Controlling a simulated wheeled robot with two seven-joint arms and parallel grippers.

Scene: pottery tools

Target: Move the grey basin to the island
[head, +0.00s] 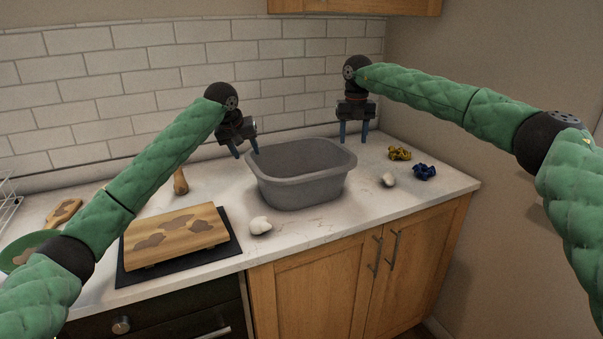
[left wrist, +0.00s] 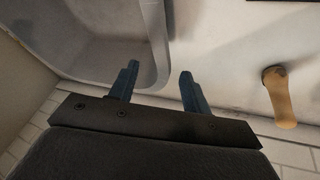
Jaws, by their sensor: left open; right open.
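The grey basin (head: 300,192) stands upright on the white counter near the wall, and it looks empty. My left gripper (head: 246,153) is open above the basin's left back corner. In the left wrist view my left gripper (left wrist: 157,83) has one finger over the rim of the basin (left wrist: 158,40) and the other outside it; contact cannot be told. My right gripper (head: 354,143) is open at the basin's right back side, pointing down, with nothing between its fingers. No island can be made out in these views.
A wooden board (head: 172,236) lies on a dark mat to the left. White lumps (head: 260,225) (head: 388,180) lie near the basin. Yellow (head: 399,153) and blue (head: 424,172) objects lie to the right.

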